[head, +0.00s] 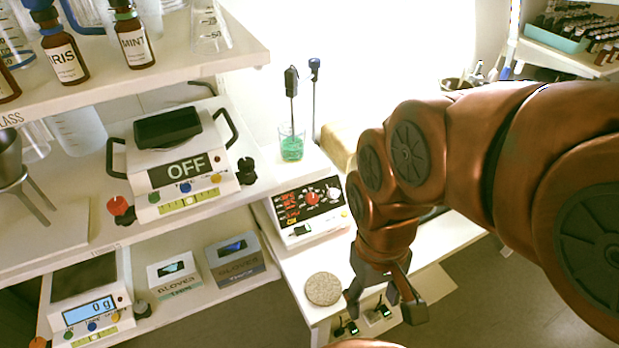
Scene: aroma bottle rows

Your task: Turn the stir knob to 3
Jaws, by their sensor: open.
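A white control unit (297,231) with a black panel stands on the lower bench, left of my arm. Its panel has a round red knob (312,198) ringed by white marks, with red lettering or digits to the left. The marks are too small to read, and I cannot tell the knob's setting. My gripper (383,309) points down near the bench's front edge, below and to the right of the unit. Its two fingers are spread apart with nothing seen between them. It is clear of the knob. My arm passes just right of the unit.
A round cork-like disc (323,289) lies on the bench left of my gripper. Brown bottles (133,40) stand above.

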